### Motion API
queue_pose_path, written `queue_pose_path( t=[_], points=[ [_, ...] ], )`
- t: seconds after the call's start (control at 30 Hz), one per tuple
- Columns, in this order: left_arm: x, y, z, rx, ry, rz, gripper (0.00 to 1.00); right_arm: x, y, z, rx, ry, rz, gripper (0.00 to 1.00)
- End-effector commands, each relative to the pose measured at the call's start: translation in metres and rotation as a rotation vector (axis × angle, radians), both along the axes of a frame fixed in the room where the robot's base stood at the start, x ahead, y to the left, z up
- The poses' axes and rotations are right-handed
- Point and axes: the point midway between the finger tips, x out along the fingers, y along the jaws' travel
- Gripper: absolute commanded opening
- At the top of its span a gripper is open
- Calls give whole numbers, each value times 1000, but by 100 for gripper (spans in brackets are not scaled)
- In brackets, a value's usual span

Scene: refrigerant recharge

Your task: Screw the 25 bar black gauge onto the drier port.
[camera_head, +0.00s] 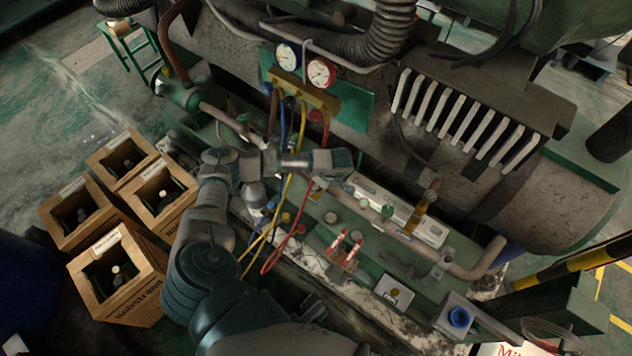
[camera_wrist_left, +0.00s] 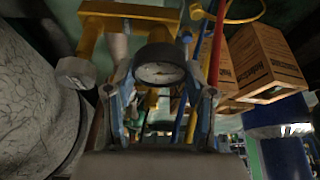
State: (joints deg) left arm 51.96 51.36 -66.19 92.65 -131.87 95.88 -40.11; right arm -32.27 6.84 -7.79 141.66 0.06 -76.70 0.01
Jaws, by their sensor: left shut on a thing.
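My left gripper (camera_wrist_left: 160,88) is shut on a round black-rimmed gauge (camera_wrist_left: 160,74) in the left wrist view. One finger presses on each side of the gauge, and its round face is toward the camera. The scale is too blurred to read. In the head view my left arm reaches up from the bottom and bends right, in front of the hoses; its fingers and the held gauge cannot be made out there. I cannot tell which fitting is the drier port. My right gripper is in neither view.
A yellow manifold (camera_head: 312,94) with a blue gauge (camera_head: 288,54) and a red gauge (camera_head: 321,73) stands behind my arm. Its red hose (camera_head: 278,254) and yellow hose hang nearby. Several wooden crates (camera_head: 117,278) stand at left. A green bench with pipes and fittings extends right.

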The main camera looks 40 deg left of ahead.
Motion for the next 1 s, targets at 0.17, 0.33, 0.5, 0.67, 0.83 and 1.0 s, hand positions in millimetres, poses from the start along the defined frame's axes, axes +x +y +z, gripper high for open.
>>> queue_pose_path(
  t=[0.17, 0.33, 0.5, 0.67, 0.83, 1.0],
  points=[
    [1, 0, 1, 0, -1, -78, 21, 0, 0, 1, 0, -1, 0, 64],
    [0, 0, 1, 1, -1, -98, 21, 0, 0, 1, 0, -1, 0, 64],
    [0, 1, 1, 0, -3, -337, 21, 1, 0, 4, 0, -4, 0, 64],
    [1, 0, 0, -1, -2, -394, 21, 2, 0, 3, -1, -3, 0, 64],
    [0, 0, 0, 0, -1, -409, 21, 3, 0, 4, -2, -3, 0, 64],
    [0, 0, 0, -2, -2, -578, 64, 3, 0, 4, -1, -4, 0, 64]
  ],
)
